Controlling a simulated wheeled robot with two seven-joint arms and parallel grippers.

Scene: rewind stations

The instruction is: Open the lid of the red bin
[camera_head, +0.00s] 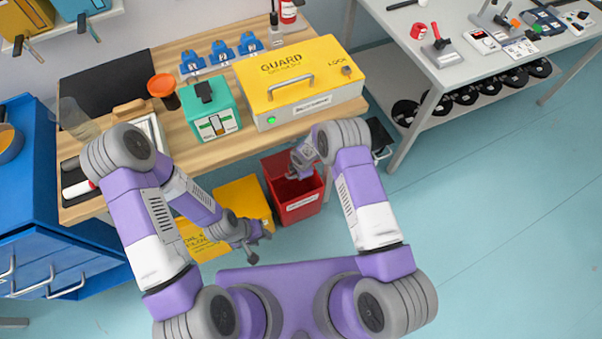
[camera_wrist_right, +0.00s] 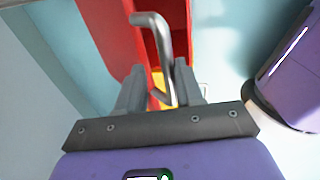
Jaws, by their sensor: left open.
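The red bin (camera_head: 300,210), with a white label on its front, stands on the floor below the workbench. My right gripper (camera_head: 303,172) is over its top and hides part of it. In the right wrist view, a grey bar handle (camera_wrist_right: 163,45) stands in front of a red panel (camera_wrist_right: 112,30) and reaches down between the fingers of my right gripper (camera_wrist_right: 160,88). The fingers are apart, with a gap visible beside the handle. I cannot tell how far the lid is raised. My left gripper (camera_head: 250,242) is open and empty, in front of the yellow bin.
A yellow bin (camera_head: 243,200) stands just left of the red bin. The workbench (camera_head: 160,60) above holds a yellow guard box (camera_head: 300,80) and a green box (camera_head: 212,110). A blue cabinet (camera_head: 50,215) stands at left. The floor (camera_head: 480,230) at right is clear.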

